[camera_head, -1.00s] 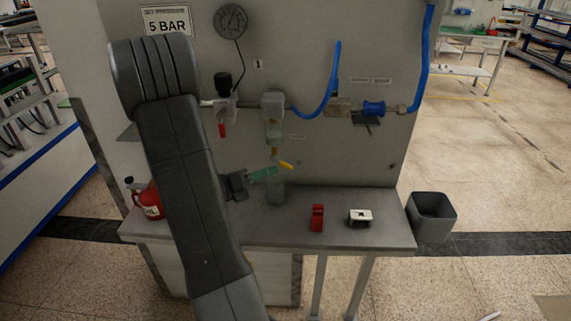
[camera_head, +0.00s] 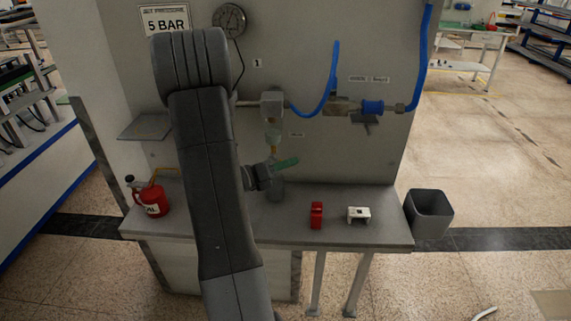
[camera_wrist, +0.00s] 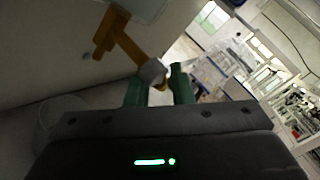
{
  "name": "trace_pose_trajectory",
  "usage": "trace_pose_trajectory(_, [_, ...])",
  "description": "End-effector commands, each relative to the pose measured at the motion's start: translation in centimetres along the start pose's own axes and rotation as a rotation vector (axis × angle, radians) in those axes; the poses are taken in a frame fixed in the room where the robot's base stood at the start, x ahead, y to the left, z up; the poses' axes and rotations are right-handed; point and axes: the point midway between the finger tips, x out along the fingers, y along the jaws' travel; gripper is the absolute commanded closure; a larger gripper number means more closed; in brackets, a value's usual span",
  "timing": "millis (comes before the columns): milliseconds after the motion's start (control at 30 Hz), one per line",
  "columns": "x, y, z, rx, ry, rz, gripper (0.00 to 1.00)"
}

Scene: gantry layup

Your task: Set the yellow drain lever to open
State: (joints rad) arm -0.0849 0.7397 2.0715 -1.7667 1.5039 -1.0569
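The yellow drain lever (camera_head: 272,149) hangs under the grey filter unit (camera_head: 272,104) on the wall panel. In the head view only its upper part shows; its lower end is hidden by my gripper (camera_head: 286,163). In the wrist view the lever (camera_wrist: 125,40) slopes down to the right, and its grey part (camera_wrist: 152,71) lies just beyond the gap between my green fingertips (camera_wrist: 159,88). My fingers stand apart, close to the lever. I cannot tell whether they touch it.
A grey cup (camera_head: 275,190) stands on the bench (camera_head: 335,237) below my gripper. A red can (camera_head: 151,200), a red block (camera_head: 316,214) and a white part (camera_head: 358,214) are also there. A blue hose (camera_head: 327,85) curves to the right. A small shelf (camera_head: 145,127) is at left.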

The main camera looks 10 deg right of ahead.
Motion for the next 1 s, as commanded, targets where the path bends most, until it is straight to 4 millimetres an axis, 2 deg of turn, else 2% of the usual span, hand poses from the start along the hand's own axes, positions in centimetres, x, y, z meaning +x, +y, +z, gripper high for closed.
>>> trace_pose_trajectory(33, [0.0, 0.0, 0.0, 0.0, 0.0, 0.0, 0.89])
trace_pose_trajectory(100, [0.0, 0.0, 0.0, 0.0, 0.0, 0.0, 1.0])
trace_pose_trajectory(567, [-0.2, 0.2, 0.0, 0.044, 0.049, 0.045, 1.0])
trace_pose_trajectory(1000, [-1.1, 1.3, -0.4, 0.241, 0.275, 0.248, 1.0])
